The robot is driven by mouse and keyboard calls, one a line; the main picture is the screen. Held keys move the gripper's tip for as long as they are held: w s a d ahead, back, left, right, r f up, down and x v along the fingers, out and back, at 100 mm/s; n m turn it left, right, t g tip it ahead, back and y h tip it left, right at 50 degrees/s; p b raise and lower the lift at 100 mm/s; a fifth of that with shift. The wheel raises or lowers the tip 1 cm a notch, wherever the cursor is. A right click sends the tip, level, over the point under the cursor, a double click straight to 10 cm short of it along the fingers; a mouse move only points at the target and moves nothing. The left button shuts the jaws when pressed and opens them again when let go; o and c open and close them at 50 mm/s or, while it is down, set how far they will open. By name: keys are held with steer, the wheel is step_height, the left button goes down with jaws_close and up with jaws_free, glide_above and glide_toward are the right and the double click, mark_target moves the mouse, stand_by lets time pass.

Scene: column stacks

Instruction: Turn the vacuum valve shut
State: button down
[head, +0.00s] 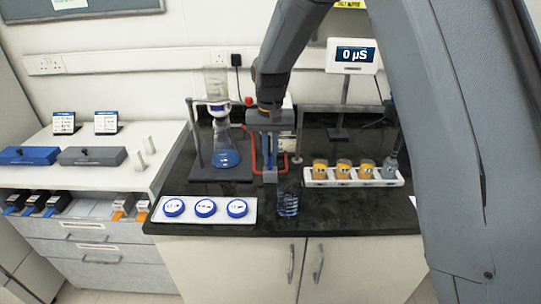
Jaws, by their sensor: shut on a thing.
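My gripper (270,160) points straight down over the dark bench, at the middle of the head view. It is shut on what looks like the vacuum valve, a small pale block (270,177) in line with the red tubing (254,160). My fingers hide most of the valve, and its handle angle cannot be made out. The red tubing runs on the left towards a filter flask (225,152) with blue liquid, under a clear funnel (216,85). More red tubing shows right of my gripper.
A clear bottle with blue marks (288,204) stands close in front of my gripper. A white tray (250,221) with round blue-rimmed dishes lies front left. A white rack (352,183) of amber-filled cups stands right. A meter (352,56) reads 0 µS.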

steer(key=shift+r, duration=0.1)
stand_by(0.3)
steer(key=c, duration=1.8)
jaws_free()
steer(key=shift+c, duration=0.2)
